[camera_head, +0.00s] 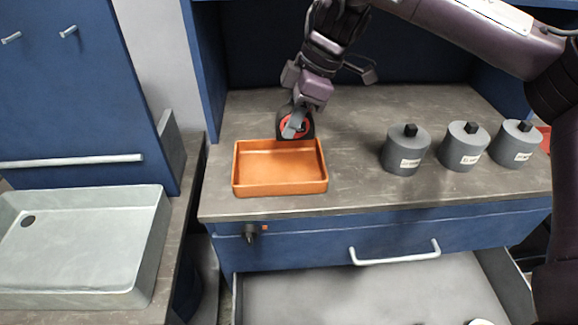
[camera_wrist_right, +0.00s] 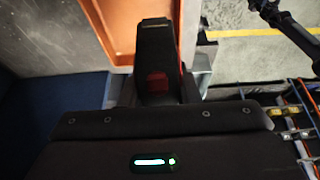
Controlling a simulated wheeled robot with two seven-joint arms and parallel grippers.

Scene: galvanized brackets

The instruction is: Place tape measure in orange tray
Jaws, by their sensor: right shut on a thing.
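The orange tray (camera_head: 280,185) sits empty on the grey worktop, left of its middle. My right gripper (camera_head: 294,128) is shut on the tape measure (camera_head: 308,126), a dark round body with a red face. It holds the tape measure at the tray's back edge, towards the right; I cannot tell whether it touches the tray. In the right wrist view the tape measure (camera_wrist_right: 155,55) shows dark between the fingers, with part of the orange tray (camera_wrist_right: 118,30) beyond it. My left gripper is not in view.
Several grey cylinders with black knobs, one of them here (camera_head: 405,150), stand on the worktop (camera_head: 350,185) right of the tray. A drawer (camera_head: 360,295) below is open. A pale sink basin (camera_head: 80,240) is at the left. The worktop between tray and cylinders is clear.

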